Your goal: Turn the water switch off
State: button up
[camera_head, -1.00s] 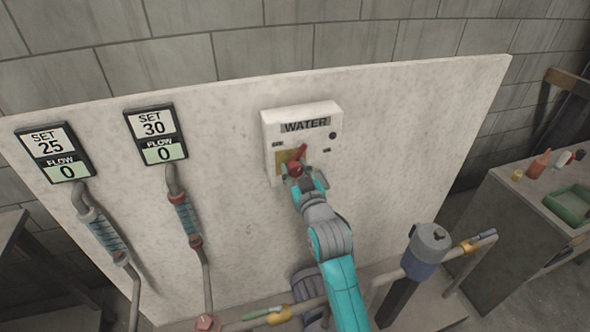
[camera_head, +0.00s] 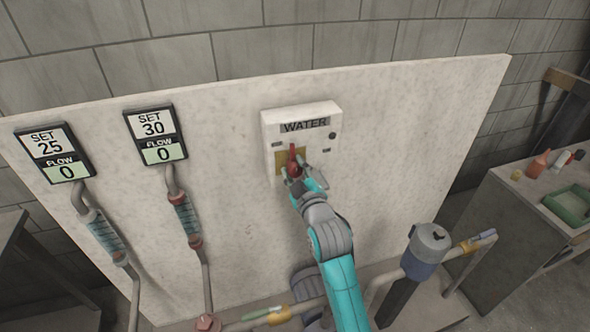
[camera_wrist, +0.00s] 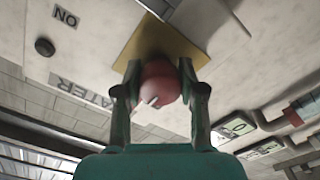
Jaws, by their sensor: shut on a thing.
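The water switch is a white box (camera_head: 320,112) with a "WATER" label, mounted on the pale panel. Its red lever (camera_head: 293,153) stands about upright in front of a yellow plate (camera_head: 279,164). My gripper (camera_head: 294,172) is at the lever from below. In the wrist view, the lever's round red end (camera_wrist: 160,82) sits between both fingers, which close on its sides. The yellow plate shows behind it (camera_wrist: 190,45). An upside-down "ON" label (camera_wrist: 65,15) shows at the left there. The small labels are unreadable in the head view.
Two displays, "SET 25" (camera_head: 54,151) and "SET 30" (camera_head: 155,134), both read flow 0, with tubes (camera_head: 184,215) below them. A pipe with a grey-blue fitting (camera_head: 424,252) runs in front of the panel. A side bench (camera_head: 505,200) stands at the right.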

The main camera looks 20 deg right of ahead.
dwell(0.3)
jog(key=o, duration=1.2)
jog(key=shift+c, duration=0.2)
jog(key=s, duration=1.2)
jog(key=shift+f, duration=0.1)
